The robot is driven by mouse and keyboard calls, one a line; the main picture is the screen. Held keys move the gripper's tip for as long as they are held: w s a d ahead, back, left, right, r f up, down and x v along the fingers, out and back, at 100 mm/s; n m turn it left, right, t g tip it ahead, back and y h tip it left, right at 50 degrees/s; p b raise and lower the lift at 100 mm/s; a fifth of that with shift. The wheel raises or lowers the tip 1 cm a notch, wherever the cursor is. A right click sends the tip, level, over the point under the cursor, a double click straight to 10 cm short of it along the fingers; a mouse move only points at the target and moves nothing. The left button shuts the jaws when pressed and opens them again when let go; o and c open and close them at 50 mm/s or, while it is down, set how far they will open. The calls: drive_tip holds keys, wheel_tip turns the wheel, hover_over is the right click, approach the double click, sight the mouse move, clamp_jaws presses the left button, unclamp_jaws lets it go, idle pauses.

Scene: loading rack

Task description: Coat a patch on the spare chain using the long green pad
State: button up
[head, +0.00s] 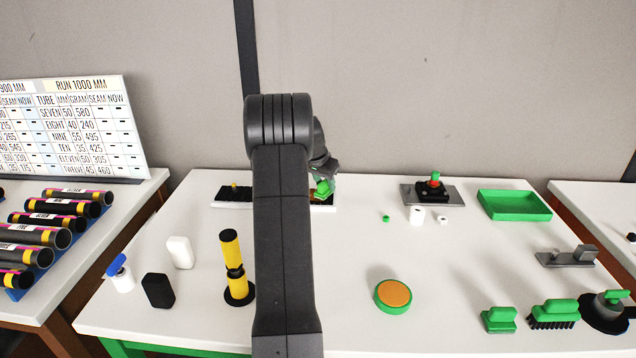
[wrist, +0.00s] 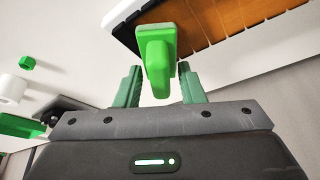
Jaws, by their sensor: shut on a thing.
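My gripper (head: 322,172) is at the back of the table, partly behind my own arm. It is shut on a green pad (head: 323,189), which also shows between the two fingers in the wrist view (wrist: 158,50). A dark-edged strip with orange-brown slats (wrist: 220,25), seemingly the spare chain, lies by the pad's far end. In the head view a bit of the orange-brown part and a black slatted end (head: 233,197) show on either side of my arm; the middle is hidden. I cannot tell whether the pad touches the slats.
A round orange-topped green pad (head: 393,296), green-handled tools (head: 555,312) and a yellow-black post (head: 235,268) stand nearer. The table's middle right is fairly clear.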

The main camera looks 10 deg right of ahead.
drive_tip(key=shift+s+b, duration=0.4)
drive_tip(key=shift+s, duration=0.2)
drive_tip(key=shift+w+a+f, duration=0.1)
drive_tip(key=shift+w+a, duration=0.25)
drive_tip(key=shift+a, duration=1.3)
drive_tip(key=shift+w+a+r, duration=0.1)
drive_tip(key=shift+w+a, duration=0.25)
drive_tip(key=shift+a, duration=1.35)
drive_tip(key=shift+w+a+f, duration=0.1)
drive_tip(key=shift+w+a, duration=0.25)
drive_tip(key=shift+a, duration=1.3)
drive_tip(key=shift+w+a, duration=0.2)
drive_tip(key=shift+a, duration=0.9)
drive_tip(key=shift+w+a, duration=0.25)
drive_tip(key=shift+a, duration=0.85)
drive_tip(key=shift+w+a, duration=0.2)
drive_tip(key=shift+a, duration=0.9)
drive_tip(key=shift+s+d, duration=0.15)
drive_tip(key=shift+d, duration=0.55)
drive_tip(key=shift+s+d, duration=0.1)
drive_tip(key=shift+d, duration=0.55)
drive_tip(key=shift+s+d+b, duration=0.2)
drive_tip(key=shift+s+d, duration=0.25)
drive_tip(key=shift+d, duration=1.85)
drive_tip(key=shift+s+d+b, duration=0.2)
drive_tip(key=shift+s+d, duration=0.3)
drive_tip(key=shift+d, duration=1.85)
drive_tip(key=shift+s+d+b, duration=0.2)
drive_tip(key=shift+s+d, duration=0.25)
drive_tip(key=shift+d, duration=1.85)
